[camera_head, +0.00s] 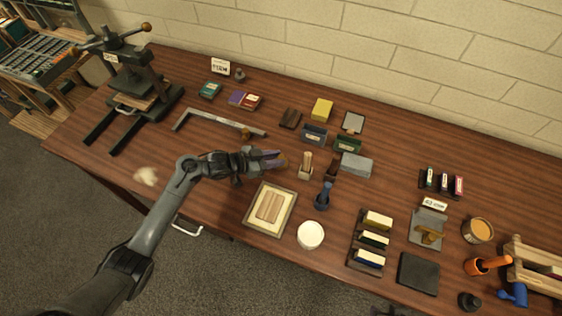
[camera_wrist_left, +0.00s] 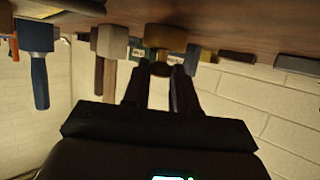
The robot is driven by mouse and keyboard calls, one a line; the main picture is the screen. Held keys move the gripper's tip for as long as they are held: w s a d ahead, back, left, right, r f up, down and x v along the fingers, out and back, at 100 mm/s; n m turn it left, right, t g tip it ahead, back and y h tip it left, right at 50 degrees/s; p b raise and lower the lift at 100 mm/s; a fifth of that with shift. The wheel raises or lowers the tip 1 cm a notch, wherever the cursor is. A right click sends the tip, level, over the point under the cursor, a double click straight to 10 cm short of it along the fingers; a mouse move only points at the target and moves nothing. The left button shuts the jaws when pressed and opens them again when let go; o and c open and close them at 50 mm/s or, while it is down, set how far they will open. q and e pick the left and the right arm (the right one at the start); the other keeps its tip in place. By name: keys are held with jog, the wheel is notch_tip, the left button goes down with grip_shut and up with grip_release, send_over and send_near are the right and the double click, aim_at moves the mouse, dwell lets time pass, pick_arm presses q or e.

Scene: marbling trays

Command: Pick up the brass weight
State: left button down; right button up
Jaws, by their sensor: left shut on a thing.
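My left gripper (camera_head: 281,159) reaches in over the middle of the table, and its fingers are shut on the brass weight (camera_head: 285,161). In the left wrist view, which looks upside down, the brass weight (camera_wrist_left: 166,40) is a round golden-brown piece with a narrower part between the two fingertips (camera_wrist_left: 161,72). The fingers hide most of it in the head view. I cannot tell whether it touches the table (camera_wrist_left: 215,13). My right gripper is not in view.
A wooden-handled block (camera_head: 306,168) and a blue-handled tool (camera_head: 323,197) stand just right of the gripper. A framed tray (camera_head: 250,222) lies in front of it. A metal angle bar (camera_head: 205,118) lies behind the arm. The table's front left is mostly bare.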

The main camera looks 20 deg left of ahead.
pick_arm(q)
jog(key=shift+r, duration=0.25)
